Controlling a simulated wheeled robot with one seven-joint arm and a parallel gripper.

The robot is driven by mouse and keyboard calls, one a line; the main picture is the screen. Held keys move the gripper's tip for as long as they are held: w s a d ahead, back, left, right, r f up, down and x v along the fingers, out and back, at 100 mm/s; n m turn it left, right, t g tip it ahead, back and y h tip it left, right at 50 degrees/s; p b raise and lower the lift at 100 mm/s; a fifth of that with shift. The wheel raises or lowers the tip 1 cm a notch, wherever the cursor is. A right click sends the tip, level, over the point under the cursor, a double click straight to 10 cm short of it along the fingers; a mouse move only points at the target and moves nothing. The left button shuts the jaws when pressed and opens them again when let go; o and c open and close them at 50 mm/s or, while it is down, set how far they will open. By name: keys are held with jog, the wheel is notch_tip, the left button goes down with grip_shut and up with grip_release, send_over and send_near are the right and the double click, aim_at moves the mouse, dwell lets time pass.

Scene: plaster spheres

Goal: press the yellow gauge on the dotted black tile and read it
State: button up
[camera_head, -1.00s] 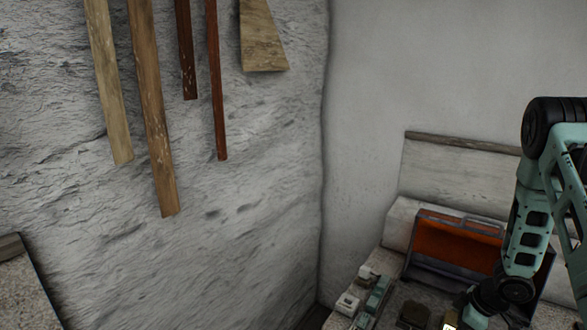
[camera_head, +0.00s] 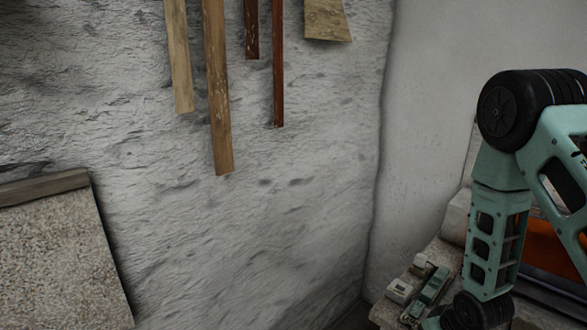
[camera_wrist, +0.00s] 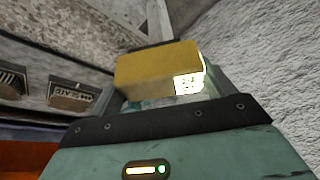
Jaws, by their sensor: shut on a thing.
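The yellow gauge (camera_wrist: 150,68) is a box-shaped block in the wrist view, with a small lit white display (camera_wrist: 189,83) at its right end. The marks on the display are too small to read. My gripper (camera_wrist: 160,92) is shut on the gauge, and its teal body fills the lower part of the wrist view. I cannot make out the dotted black tile in either view.
An orange panel (camera_head: 545,245) stands behind my arm. A speckled slab (camera_head: 60,250) is at left. Wooden strips (camera_head: 217,90) hang on the rough wall.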

jog(key=shift+s+a+f+m+b, duration=0.2)
jog(key=shift+s+a+f+m, duration=0.1)
jog(key=shift+a, duration=0.2)
jog(key=shift+s+a+f+m+b, duration=0.2)
jog(key=shift+a+f, duration=0.1)
jog(key=shift+a, duration=0.3)
jog(key=shift+s, duration=0.1)
jog(key=shift+r, duration=0.15)
dwell(0.4)
